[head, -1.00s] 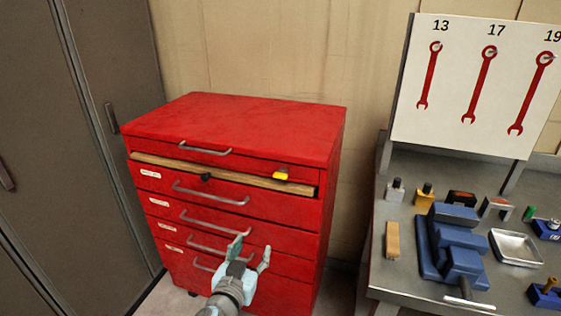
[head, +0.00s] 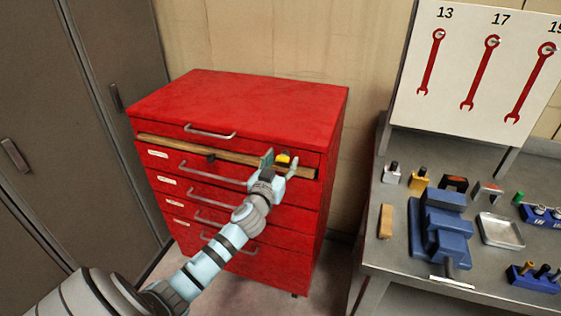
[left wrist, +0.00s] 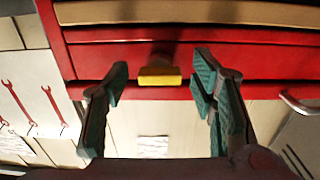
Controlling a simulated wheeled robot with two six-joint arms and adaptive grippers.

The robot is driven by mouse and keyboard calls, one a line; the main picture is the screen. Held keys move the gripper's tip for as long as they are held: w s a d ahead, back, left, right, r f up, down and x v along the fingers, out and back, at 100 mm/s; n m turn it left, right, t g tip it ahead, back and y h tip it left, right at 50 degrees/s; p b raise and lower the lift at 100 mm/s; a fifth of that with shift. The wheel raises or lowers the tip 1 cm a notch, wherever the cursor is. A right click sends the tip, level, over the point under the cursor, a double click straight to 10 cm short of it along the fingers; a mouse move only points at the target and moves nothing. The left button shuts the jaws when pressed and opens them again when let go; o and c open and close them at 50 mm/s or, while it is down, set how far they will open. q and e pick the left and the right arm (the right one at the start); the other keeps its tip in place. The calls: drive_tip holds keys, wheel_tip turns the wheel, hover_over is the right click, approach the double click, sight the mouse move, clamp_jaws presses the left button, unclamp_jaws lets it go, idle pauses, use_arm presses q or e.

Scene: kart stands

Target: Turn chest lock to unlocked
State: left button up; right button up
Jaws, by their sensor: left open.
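The red chest (head: 230,100) stands against the wall. Its lock is a small yellow knob (head: 283,158) at the right of the front, above the wooden bar. In the left wrist view the yellow knob (left wrist: 158,77) is a horizontal block on a short brownish stem. My left gripper (head: 279,166) is open in front of the chest's upper right. Its two teal fingers show on either side of the knob in both views, with gaps to it in the wrist view. I cannot tell whether the fingertips reach level with the knob. My right gripper is out of view.
Drawer handles project below. A workbench with a blue fixture (head: 440,225) stands right, a grey cabinet (head: 60,120) left.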

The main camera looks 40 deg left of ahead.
use_arm(q)
drive_tip(key=c, duration=1.2)
drive_tip(key=shift+o, duration=0.2)
drive_tip(key=shift+m, duration=0.4)
drive_tip(key=m, duration=0.4)
drive_tip(key=shift+p, duration=0.3)
drive_tip(key=m, duration=0.4)
drive_tip(key=shift+m+p, duration=0.3)
drive_tip(key=shift+p, duration=0.1)
drive_tip(key=m+p, duration=0.1)
drive_tip(key=m, duration=0.3)
drive_tip(key=m+p, duration=0.1)
drive_tip(key=m, duration=0.3)
drive_tip(key=shift+f+m, duration=0.1)
drive_tip(key=shift+m, duration=0.3)
